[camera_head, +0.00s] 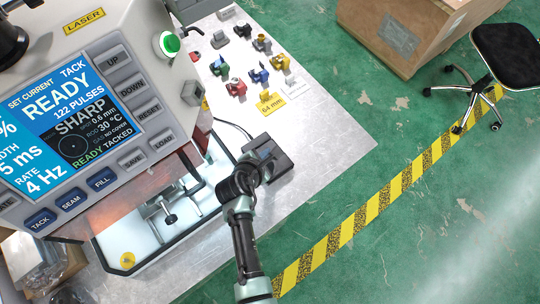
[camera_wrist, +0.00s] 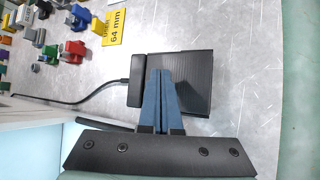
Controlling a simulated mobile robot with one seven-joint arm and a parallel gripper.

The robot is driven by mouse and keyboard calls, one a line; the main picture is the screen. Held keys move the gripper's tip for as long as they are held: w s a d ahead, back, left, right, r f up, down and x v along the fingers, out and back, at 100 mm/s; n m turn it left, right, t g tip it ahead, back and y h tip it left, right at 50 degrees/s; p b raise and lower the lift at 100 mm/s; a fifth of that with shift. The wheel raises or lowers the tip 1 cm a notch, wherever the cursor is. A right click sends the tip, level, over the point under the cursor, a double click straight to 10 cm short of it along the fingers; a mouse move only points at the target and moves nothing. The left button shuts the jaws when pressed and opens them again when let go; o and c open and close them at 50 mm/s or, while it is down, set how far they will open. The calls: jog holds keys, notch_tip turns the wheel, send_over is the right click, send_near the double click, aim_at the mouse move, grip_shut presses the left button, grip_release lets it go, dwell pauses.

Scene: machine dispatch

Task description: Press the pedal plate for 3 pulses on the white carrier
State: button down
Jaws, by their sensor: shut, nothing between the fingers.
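The pedal plate (camera_head: 283,160) is a dark grey block with a cable, lying on the metal bench beside the machine. In the wrist view the pedal (camera_wrist: 195,80) shows a ribbed plate and a black bar at its left. My gripper (camera_head: 263,156) is over the pedal, fingers shut and empty. In the wrist view the blue fingertips (camera_wrist: 160,73) overlap the plate near the black bar; I cannot tell whether they touch it. A metal fixture (camera_head: 165,207) stands in the machine's lit chamber. I cannot make out a white carrier in it.
The machine's screen (camera_head: 70,105) reads READY, 122 PULSES, 4 Hz, READY TACKED. Several coloured clamps (camera_head: 258,76) and a yellow 64 mm label (camera_head: 270,103) lie farther back on the bench. The bench (camera_head: 310,125) is clear right of the pedal.

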notch_tip(320, 180, up, 4)
jog(key=p, duration=0.3)
jog(key=shift+w+a+r+p, duration=0.1)
jog(key=shift+w+p, duration=0.05)
jog(key=shift+p, duration=0.15)
dwell(2.1)
